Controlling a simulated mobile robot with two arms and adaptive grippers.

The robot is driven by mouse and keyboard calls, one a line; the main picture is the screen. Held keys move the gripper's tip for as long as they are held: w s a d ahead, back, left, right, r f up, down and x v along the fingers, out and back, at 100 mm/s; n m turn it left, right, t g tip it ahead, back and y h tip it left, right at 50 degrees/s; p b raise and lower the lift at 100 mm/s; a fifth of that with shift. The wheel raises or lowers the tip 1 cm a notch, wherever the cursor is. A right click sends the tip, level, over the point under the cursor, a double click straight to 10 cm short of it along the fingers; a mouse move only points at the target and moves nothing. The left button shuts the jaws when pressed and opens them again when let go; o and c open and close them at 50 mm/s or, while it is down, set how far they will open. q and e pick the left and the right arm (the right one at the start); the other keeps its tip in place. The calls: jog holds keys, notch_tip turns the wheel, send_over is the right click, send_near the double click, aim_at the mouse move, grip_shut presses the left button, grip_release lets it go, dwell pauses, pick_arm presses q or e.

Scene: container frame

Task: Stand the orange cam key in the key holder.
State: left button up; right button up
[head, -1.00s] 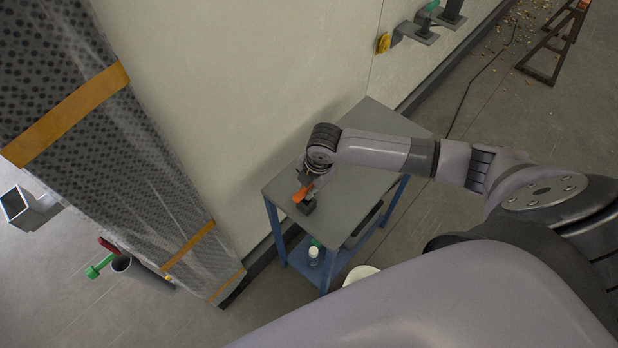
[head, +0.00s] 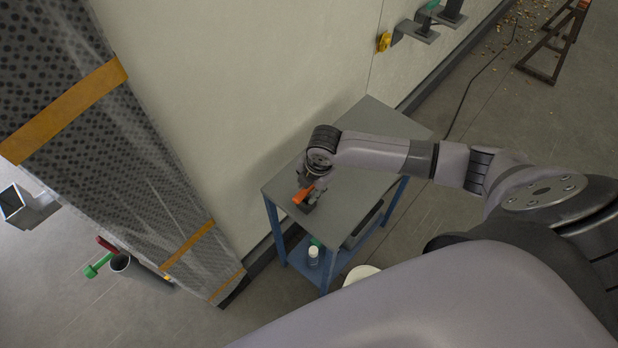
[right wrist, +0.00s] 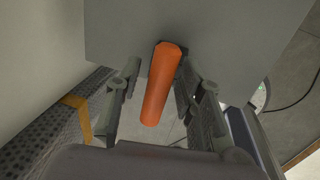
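The orange cam key (head: 302,195) is at the grey table's near left part in the head view. In the right wrist view the orange key (right wrist: 162,85) lies lengthwise between the fingers, with a thin gap at the left finger. My right gripper (head: 310,192) is low over the tabletop at the key; its fingers (right wrist: 157,80) are spread around it. A small dark piece (head: 307,208) under the key may be the key holder. It is mostly hidden, so I cannot tell whether the key sits in it. My left gripper is out of view.
The grey tabletop (head: 365,135) is otherwise largely bare, against the pale wall (head: 240,90). A white bottle (head: 313,256) stands on the blue lower shelf. A wrapped, strapped panel (head: 120,150) leans at the left. My arm hides part of the table.

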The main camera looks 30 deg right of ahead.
jog(key=shift+o, duration=0.2)
jog(key=v, duration=1.2)
jog(key=w+p+v, duration=0.1)
jog(key=p+v, duration=0.3)
jog(key=v, duration=0.2)
jog(key=shift+a+p, duration=0.2)
jog(key=shift+p, duration=0.1)
jog(key=shift+w+r, duration=0.1)
